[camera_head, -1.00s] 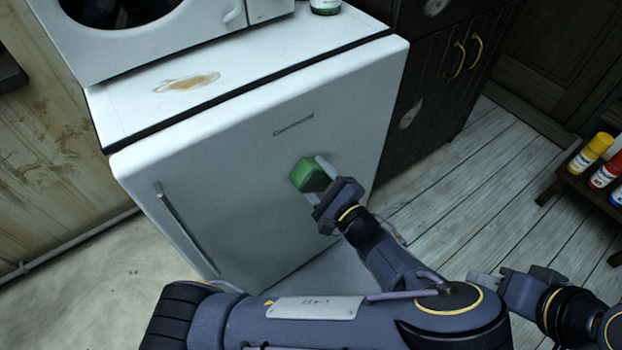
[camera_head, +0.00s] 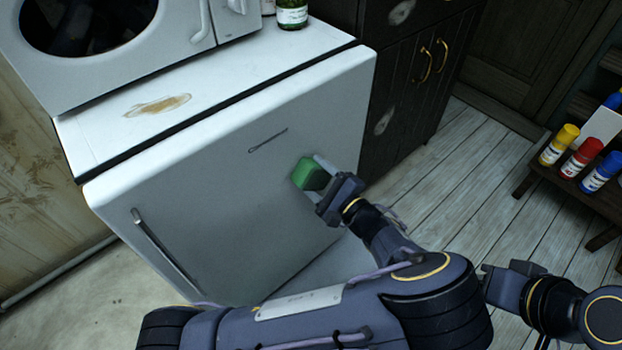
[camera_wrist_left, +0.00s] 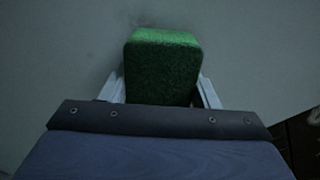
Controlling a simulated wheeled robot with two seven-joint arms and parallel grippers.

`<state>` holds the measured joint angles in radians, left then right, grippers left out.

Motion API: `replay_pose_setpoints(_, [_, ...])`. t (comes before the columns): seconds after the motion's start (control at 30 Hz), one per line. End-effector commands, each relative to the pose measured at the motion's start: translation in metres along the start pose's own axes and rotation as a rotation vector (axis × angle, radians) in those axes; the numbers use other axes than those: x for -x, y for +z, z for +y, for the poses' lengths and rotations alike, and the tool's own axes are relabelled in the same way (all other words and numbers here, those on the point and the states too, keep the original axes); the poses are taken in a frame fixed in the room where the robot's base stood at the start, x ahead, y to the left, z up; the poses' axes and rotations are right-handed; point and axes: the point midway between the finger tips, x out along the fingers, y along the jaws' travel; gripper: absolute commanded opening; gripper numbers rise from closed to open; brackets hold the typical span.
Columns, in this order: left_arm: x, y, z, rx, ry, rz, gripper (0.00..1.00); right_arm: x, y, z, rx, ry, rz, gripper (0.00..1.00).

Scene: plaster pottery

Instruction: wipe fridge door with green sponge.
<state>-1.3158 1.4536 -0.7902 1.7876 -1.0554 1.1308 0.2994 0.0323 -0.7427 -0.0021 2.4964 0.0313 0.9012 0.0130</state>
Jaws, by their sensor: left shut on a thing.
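The white fridge (camera_head: 215,215) stands under the microwave, its door facing me with a vertical handle (camera_head: 165,250) at the left. My left gripper (camera_head: 317,178) is shut on the green sponge (camera_head: 309,173), holding it at the right part of the door, below and right of the small logo. In the left wrist view the sponge (camera_wrist_left: 162,65) sits between both fingers, its far end against or very close to the grey-white door (camera_wrist_left: 255,50); exact contact is hard to tell. My right gripper (camera_head: 487,285) is low at the right, partly visible, its opening unclear.
A microwave (camera_head: 110,50) and a green bottle (camera_head: 292,14) stand on the fridge top, which has a brown stain (camera_head: 157,105). Dark cabinets (camera_head: 415,85) adjoin on the right. A low shelf with paint bottles (camera_head: 580,157) is at far right. Plank floor lies between.

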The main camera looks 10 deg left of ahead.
Motion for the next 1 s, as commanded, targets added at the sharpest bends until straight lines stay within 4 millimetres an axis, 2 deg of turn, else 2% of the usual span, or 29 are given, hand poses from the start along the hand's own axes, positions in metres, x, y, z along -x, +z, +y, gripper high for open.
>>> replay_pose_setpoints(0.53, [0.002,-0.028,-0.025,0.001,-0.002,0.001,0.40,-0.003,0.001,0.001,0.000,0.000,0.000,0.36])
replay_pose_setpoints(0.73, [-0.001,-0.026,-0.024,0.000,-0.002,0.000,0.40,-0.001,0.000,0.000,0.000,0.000,0.000,0.36])
replay_pose_setpoints(1.0, [-0.001,-0.008,-0.009,-0.002,0.000,-0.003,0.40,0.004,-0.002,-0.002,0.000,0.000,0.000,0.36])
